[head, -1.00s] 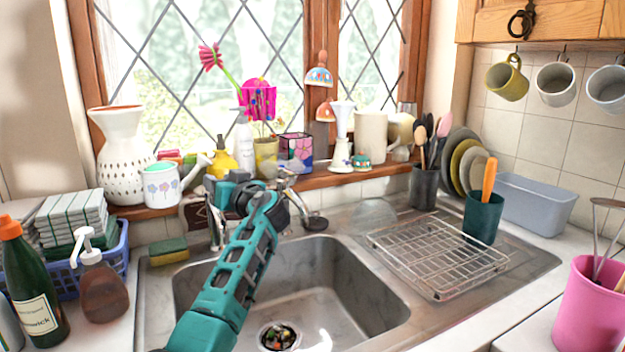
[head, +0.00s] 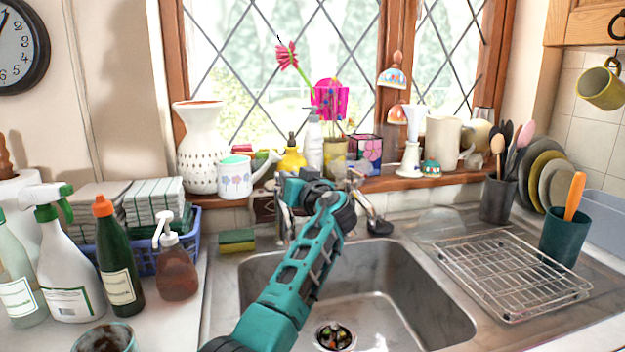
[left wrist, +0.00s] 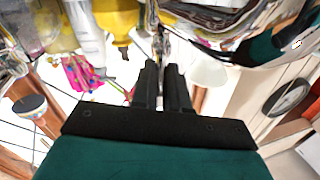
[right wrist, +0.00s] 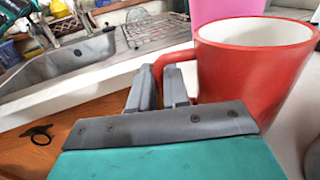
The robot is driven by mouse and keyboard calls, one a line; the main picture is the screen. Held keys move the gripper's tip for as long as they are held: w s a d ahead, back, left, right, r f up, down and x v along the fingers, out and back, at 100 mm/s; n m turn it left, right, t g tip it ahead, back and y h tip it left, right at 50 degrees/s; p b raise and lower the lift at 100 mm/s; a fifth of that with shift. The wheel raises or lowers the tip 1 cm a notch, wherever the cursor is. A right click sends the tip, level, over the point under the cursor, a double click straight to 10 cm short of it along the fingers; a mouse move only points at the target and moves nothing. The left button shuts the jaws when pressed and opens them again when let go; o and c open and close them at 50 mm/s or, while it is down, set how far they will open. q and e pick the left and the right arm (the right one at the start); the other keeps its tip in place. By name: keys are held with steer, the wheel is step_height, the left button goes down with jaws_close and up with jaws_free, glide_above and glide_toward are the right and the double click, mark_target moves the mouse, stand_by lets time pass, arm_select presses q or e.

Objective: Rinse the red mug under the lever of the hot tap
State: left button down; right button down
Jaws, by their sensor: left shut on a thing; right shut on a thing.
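The red mug (right wrist: 250,75) shows only in the right wrist view, upright with its rim at the top. My right gripper (right wrist: 163,84) is shut on its handle. The mug is beside the counter's front edge, away from the sink; its inside is mostly hidden. In the head view my left gripper (head: 290,195) is at the chrome taps behind the sink (head: 345,285). The left wrist view shows its fingers (left wrist: 162,80) closed on a thin chrome part of the tap (left wrist: 160,45), apparently the lever. My arm partly hides the taps. No running water can be made out.
A wire drying rack (head: 515,275) lies right of the sink. Bottles and a soap dispenser (head: 175,265) crowd the left counter, with a sponge (head: 237,240) behind. Vases, a watering can and pots line the window sill (head: 400,183). A pink pot (right wrist: 225,10) stands behind the mug.

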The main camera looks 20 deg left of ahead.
arm_select(q)
steer(key=shift+s+a+r+m+t+h+p, duration=0.1)
steer(key=shift+s+a+m+t+h+p, duration=0.15)
steer(key=shift+m+t+h, duration=0.25)
steer(key=shift+s+a+m+t+h+p, duration=0.15)
steer(key=shift+m+t+h+p, duration=0.25)
steer(key=shift+t+h, duration=0.1)
arm_select(e)
steer(key=shift+r, duration=0.75)
arm_select(q)
steer(key=shift+s+a+m+t+h+p, duration=0.2)
steer(key=shift+m+t+h+p, duration=0.35)
steer(key=shift+m+t+h, duration=0.2)
arm_select(e)
steer(key=shift+r, duration=0.6)
steer(key=shift+f, duration=0.1)
arm_select(q)
steer(key=c, duration=1.1)
jaws_free()
steer(key=shift+c, duration=0.2)
